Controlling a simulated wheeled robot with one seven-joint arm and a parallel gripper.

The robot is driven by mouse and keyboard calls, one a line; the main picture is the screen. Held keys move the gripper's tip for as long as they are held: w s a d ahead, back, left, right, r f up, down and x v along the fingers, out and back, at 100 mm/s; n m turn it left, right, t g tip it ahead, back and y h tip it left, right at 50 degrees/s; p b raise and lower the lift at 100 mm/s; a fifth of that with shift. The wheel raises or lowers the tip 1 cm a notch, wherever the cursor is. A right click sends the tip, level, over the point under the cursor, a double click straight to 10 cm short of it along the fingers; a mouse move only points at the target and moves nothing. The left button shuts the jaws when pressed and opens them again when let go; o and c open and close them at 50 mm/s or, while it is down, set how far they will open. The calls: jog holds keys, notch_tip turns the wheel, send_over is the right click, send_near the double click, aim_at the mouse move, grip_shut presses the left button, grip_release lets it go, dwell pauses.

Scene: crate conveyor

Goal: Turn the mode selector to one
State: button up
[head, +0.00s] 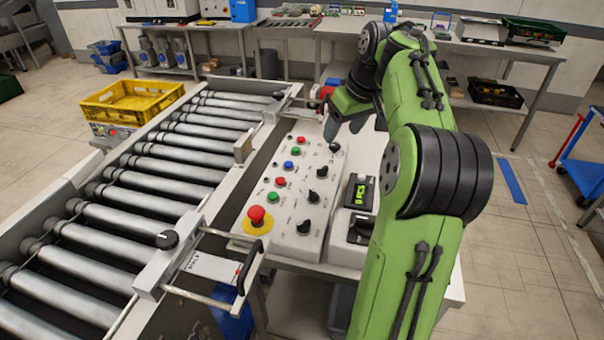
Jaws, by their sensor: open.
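A light grey control panel (284,215) stands beside the roller conveyor. Several black rotary knobs run along its right side: a far knob (334,147), a middle knob (321,171), a nearer knob (312,197) and the nearest knob (304,227). Their labels are too small to read, so I cannot tell which is the mode selector or where it points. My green arm reaches in from the right.
A red emergency stop (257,215) on a yellow base and several coloured buttons sit left of the knobs. A yellow crate (133,103) is beyond the rollers (150,180). A black handle (250,266) juts out in front.

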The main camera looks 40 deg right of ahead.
aim_at(323, 168)
jog(key=b+x, duration=0.6)
jog(key=x, duration=0.9)
jog(key=shift+w+f, duration=0.15)
jog(key=shift+f, duration=0.05)
jog(key=shift+c, duration=0.4)
jog(key=shift+a, duration=0.1)
jog(key=c, duration=1)
